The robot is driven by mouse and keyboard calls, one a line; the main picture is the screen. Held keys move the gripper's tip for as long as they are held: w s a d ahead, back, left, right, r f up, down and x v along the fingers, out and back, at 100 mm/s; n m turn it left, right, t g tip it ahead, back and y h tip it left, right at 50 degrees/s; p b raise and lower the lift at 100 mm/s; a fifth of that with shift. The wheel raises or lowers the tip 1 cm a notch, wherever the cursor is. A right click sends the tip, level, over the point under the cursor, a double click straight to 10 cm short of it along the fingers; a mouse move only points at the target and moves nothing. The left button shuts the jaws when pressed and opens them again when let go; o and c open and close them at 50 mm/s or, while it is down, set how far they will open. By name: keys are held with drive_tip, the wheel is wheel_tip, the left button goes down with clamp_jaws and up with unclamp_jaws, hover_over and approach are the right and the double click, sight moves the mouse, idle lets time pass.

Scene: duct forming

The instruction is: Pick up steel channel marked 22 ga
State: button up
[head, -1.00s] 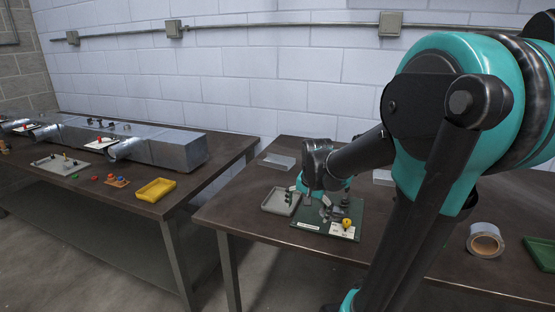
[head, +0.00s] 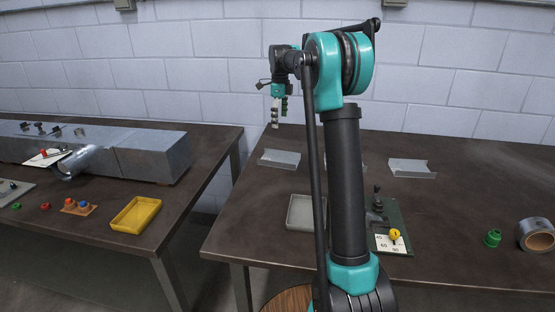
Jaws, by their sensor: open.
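No marking can be read on either, so I cannot tell which is 22 ga. My gripper (head: 279,110) is open and empty, pointing down. It appears above the left channel in the picture, clear of the table.
A grey tray (head: 300,212) and a green board (head: 397,240) with a yellow knob and dial card stand near the front, partly behind my arm. The left table holds a duct (head: 148,150) and yellow tray (head: 135,215).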

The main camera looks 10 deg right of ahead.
approach(279, 155)
drive_tip(key=s, duration=0.1)
drive_tip(key=s+f, duration=0.1)
drive_tip(key=s, duration=0.1)
drive_tip(key=s+f, duration=0.1)
drive_tip(key=s, duration=0.1)
drive_tip(key=shift+a+f, duration=0.15)
drive_tip(key=shift+a, duration=0.1)
wheel_tip(279, 155, down, 5)
drive_tip(key=shift+w+a, duration=0.1)
drive_tip(key=c, duration=1.1)
drive_tip(key=shift+c, duration=0.2)
